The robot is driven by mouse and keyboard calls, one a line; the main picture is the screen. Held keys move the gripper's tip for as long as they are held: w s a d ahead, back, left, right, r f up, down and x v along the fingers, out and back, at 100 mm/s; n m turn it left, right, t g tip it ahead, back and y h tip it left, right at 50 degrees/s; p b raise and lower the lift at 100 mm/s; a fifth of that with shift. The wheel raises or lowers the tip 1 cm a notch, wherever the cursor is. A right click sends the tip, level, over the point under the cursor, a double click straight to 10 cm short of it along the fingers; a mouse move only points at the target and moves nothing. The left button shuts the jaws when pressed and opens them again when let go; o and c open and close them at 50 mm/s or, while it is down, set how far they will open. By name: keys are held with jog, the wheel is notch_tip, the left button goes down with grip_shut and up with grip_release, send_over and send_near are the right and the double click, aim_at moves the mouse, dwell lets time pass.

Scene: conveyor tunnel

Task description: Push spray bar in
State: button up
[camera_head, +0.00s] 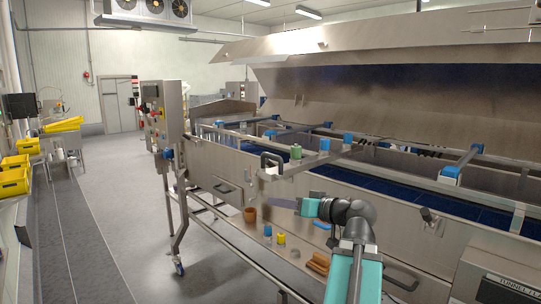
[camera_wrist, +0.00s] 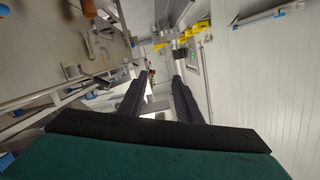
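The spray bar (camera_head: 325,156) is a steel bar that sticks out over the near wall of the open tunnel, towards the aisle. A black handle (camera_head: 266,161) is at its outer end, and a green cap and a blue cap stand along it. My gripper (camera_head: 285,204) is below and slightly right of the handle, apart from it, and points left in front of the tunnel wall. In the wrist view my gripper (camera_wrist: 158,82) shows two dark fingers spread apart with nothing between them. I cannot pick out the spray bar in the wrist view.
The tunnel's side wall (camera_head: 232,172) runs along the right, with a blue belt (camera_head: 385,189) inside. Cups and small parts, including a brown cup (camera_head: 250,214), rest on a lower ledge. A control post (camera_head: 165,120) stands left of the bar. The aisle floor (camera_head: 125,215) is clear.

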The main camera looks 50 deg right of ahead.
jog(key=n+t+h, duration=0.1)
jog(key=t, duration=0.1)
send_near(274, 156)
jog(key=s, duration=0.2)
jog(key=shift+d+f+p, duration=0.1)
jog(key=shift+f+p, duration=0.1)
jog(key=shift+p, duration=0.2)
jog(key=shift+w, duration=0.15)
jog(key=w+p, duration=0.1)
jog(key=w, duration=0.3)
jog(key=w+p, duration=0.1)
jog(key=w, duration=0.3)
jog(key=w+d+p, duration=0.1)
jog(key=w, duration=0.3)
jog(key=shift+p, duration=0.4)
jog(key=shift+w, duration=0.75)
grip_shut()
